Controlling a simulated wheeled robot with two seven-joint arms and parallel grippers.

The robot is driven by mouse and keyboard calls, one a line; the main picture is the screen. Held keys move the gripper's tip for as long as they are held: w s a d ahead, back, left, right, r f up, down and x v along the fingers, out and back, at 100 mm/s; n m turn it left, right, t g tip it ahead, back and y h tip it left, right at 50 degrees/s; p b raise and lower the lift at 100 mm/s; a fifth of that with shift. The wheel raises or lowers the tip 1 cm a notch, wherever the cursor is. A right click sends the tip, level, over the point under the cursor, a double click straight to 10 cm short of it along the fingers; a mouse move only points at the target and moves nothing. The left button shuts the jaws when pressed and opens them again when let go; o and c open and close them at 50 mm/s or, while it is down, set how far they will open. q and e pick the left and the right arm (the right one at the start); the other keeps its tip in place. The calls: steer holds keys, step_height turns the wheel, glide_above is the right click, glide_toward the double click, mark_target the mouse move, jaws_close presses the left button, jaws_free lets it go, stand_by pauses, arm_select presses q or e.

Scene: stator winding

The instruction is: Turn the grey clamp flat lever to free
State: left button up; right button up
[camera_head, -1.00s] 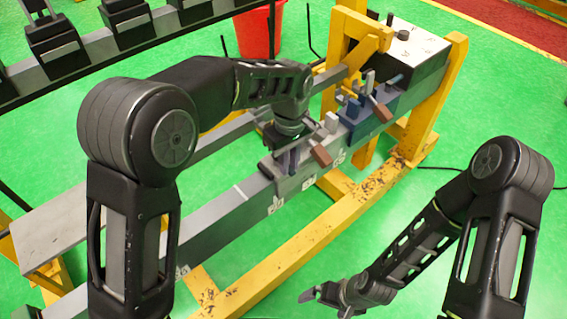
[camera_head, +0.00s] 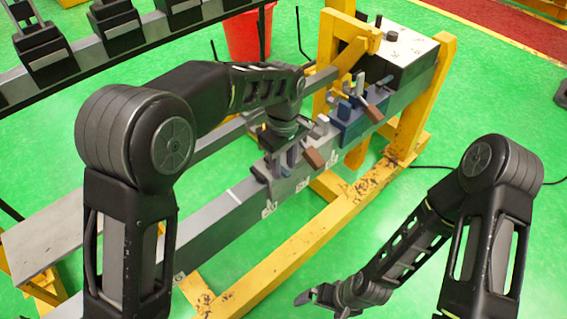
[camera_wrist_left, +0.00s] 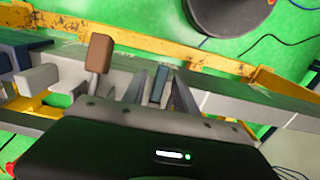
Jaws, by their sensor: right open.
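The grey clamp (camera_head: 281,187) sits on the long grey beam, with a brown-handled lever (camera_head: 314,158) sticking out to its right. That brown handle also shows in the left wrist view (camera_wrist_left: 100,53). My left gripper (camera_head: 282,160) points down at the clamp's top. In the left wrist view its two fingers (camera_wrist_left: 158,98) stand apart, with a flat blue-grey lever (camera_wrist_left: 159,84) between them. I cannot tell whether the fingers press on it. The gripper and wrist hide part of the clamp. My right gripper (camera_head: 316,299) is open and empty, low over the green floor, away from the clamp.
A blue clamp (camera_head: 346,124) with its own brown handle (camera_head: 373,114) sits farther along the beam. A black box (camera_head: 399,57) stands at the far end, inside the yellow frame (camera_head: 432,95). A red bucket (camera_head: 248,38) stands behind.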

mark_target(284, 170)
stand_by(0.3)
arm_select(q)
step_height(284, 170, up, 8)
steer(key=shift+f+b, duration=0.1)
steer(key=shift+b, duration=0.45)
